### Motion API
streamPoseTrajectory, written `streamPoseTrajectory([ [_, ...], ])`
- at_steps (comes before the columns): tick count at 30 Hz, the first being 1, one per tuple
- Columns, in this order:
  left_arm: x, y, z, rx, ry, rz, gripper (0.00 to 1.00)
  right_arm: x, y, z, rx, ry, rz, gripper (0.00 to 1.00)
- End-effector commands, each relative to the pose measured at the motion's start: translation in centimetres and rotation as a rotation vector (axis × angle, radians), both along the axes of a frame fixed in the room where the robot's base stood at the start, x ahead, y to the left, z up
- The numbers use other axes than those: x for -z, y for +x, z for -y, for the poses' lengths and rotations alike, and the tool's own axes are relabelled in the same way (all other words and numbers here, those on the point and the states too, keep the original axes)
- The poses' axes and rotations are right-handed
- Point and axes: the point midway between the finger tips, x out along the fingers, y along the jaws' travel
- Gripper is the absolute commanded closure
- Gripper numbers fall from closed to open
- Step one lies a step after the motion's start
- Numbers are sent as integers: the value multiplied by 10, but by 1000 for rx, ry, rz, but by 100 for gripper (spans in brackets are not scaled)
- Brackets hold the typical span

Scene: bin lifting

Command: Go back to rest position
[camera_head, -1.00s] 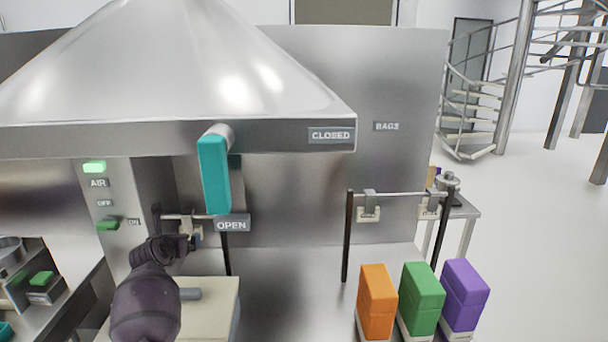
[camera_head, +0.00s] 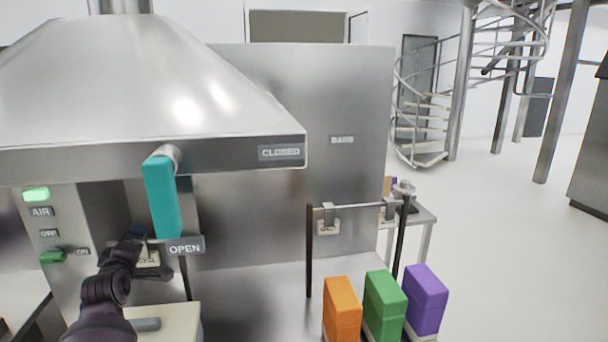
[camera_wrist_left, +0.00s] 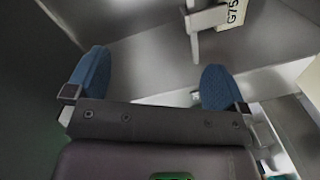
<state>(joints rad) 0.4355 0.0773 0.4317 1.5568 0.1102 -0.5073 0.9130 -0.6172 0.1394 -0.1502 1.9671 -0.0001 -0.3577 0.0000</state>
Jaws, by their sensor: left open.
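My left arm comes in from the lower left in the head view. Its gripper (camera_head: 138,240) is near a hanging tag on a rail, left of the teal handle; whether they touch cannot be told. In the left wrist view my left gripper (camera_wrist_left: 152,82) shows two blue fingertips spread wide with nothing between them. A tag (camera_wrist_left: 232,14) marked "G75" hangs beyond the right fingertip. My right gripper is not in view.
A steel hood (camera_head: 150,90) with a teal handle (camera_head: 162,197) pointing down at the "OPEN" label overhangs the bench. Orange (camera_head: 342,308), green (camera_head: 385,305) and purple (camera_head: 426,298) boxes stand at the right, near a rail frame (camera_head: 308,255). Open floor lies farther right.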

Motion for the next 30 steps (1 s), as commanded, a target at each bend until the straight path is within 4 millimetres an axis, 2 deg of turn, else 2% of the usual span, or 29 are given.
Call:
streamPoseTrajectory([
  [5,26,-35,22,65,426,-78,0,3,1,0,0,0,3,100],
  [9,60,-74,47,136,759,-144,0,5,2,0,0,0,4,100],
  [15,116,-139,84,252,1077,-222,0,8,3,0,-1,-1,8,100],
  [20,162,-197,111,350,1179,-273,0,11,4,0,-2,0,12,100],
  [25,212,-266,135,453,1165,-345,0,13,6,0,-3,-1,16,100],
  [30,259,-333,147,539,1124,-443,0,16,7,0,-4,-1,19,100],
])
